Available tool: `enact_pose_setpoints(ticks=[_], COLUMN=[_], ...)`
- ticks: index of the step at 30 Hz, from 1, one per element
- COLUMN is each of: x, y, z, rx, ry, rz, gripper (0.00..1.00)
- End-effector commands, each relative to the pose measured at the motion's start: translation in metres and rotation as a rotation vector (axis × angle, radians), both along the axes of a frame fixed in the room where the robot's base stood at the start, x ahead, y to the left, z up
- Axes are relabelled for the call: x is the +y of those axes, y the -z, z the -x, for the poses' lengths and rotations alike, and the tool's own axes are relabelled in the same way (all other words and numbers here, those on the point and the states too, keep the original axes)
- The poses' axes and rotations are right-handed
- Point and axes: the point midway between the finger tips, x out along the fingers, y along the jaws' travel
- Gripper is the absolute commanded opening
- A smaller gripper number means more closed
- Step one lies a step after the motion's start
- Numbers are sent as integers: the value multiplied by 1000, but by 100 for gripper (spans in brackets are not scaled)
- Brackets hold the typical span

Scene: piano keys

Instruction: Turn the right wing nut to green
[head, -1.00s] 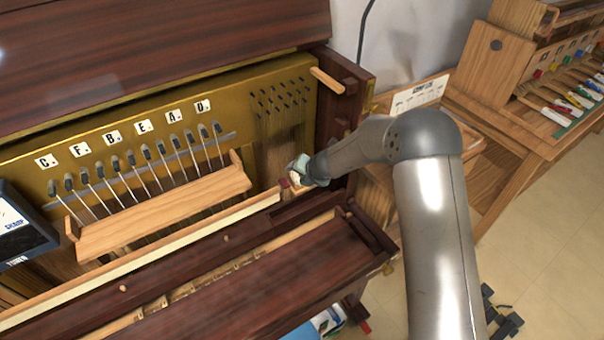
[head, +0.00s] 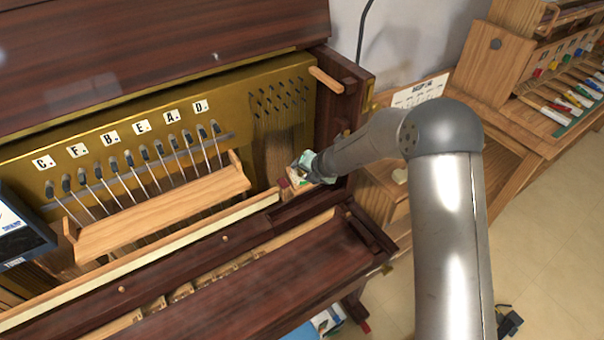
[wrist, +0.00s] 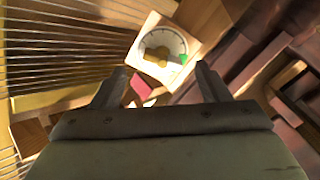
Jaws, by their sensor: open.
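The wing nut (wrist: 154,54) is brass-yellow and sits on a round gauge (wrist: 163,40) with a grey arc on a pale square block. A green patch (wrist: 183,59) lies at the gauge's lower right in the wrist view, and the nut appears to the left of it. My gripper (wrist: 164,68) is open, its two fingers apart on either side below the gauge, with nothing between them touching the nut. In the head view my gripper (head: 308,160) is just above the small block at the right end of the piano's interior, partly hiding the gauge.
A red piece (wrist: 141,87) lies just below the gauge. Strings (wrist: 60,50) run along the left. The long wooden rail (head: 160,212), the dark piano side (head: 345,90) and the front board (head: 230,280) bound the space.

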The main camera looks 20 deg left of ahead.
Motion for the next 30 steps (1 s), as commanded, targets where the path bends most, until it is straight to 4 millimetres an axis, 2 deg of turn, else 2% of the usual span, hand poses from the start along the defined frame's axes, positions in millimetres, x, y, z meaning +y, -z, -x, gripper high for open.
enact_pose_setpoints(ticks=[1, 30], x=[-10, -34], y=[-8, -49], z=[-9, 22], rx=[-13, -2], ry=[19, 2], rz=[2, 1], gripper=[69, 69])
